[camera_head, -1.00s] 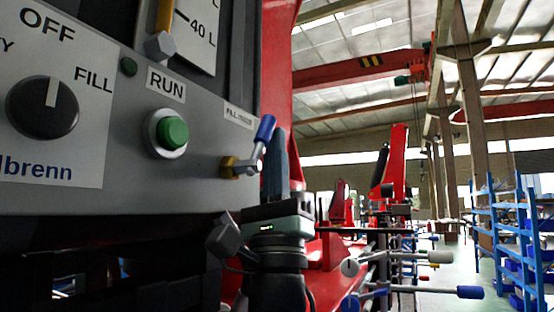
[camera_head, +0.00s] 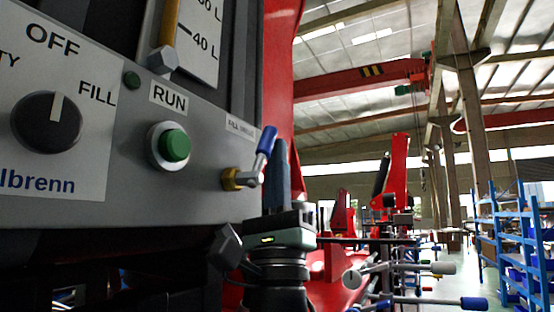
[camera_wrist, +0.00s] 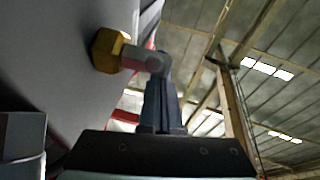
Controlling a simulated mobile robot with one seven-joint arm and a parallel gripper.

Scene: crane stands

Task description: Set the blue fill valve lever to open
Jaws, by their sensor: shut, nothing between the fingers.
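The fill valve lever (camera_head: 266,141) has a blue grip and sits at the right edge of the grey panel, under a small label. It slants up and to the right from its brass fitting (camera_head: 231,180). My gripper (camera_head: 281,146) is shut and empty, pointing up just right of the lever. The head view does not tell whether they touch. In the wrist view, the shut fingers (camera_wrist: 160,85) reach up to the grey lever hub (camera_wrist: 148,61) beside the brass nut (camera_wrist: 108,50). The blue grip is hidden there.
The panel (camera_head: 112,215) carries a black selector knob (camera_head: 47,122) pointing between OFF and FILL, and a green RUN button (camera_head: 174,145). Red crane stands (camera_head: 396,180) are behind on the right. Blue shelving (camera_head: 520,235) stands at far right.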

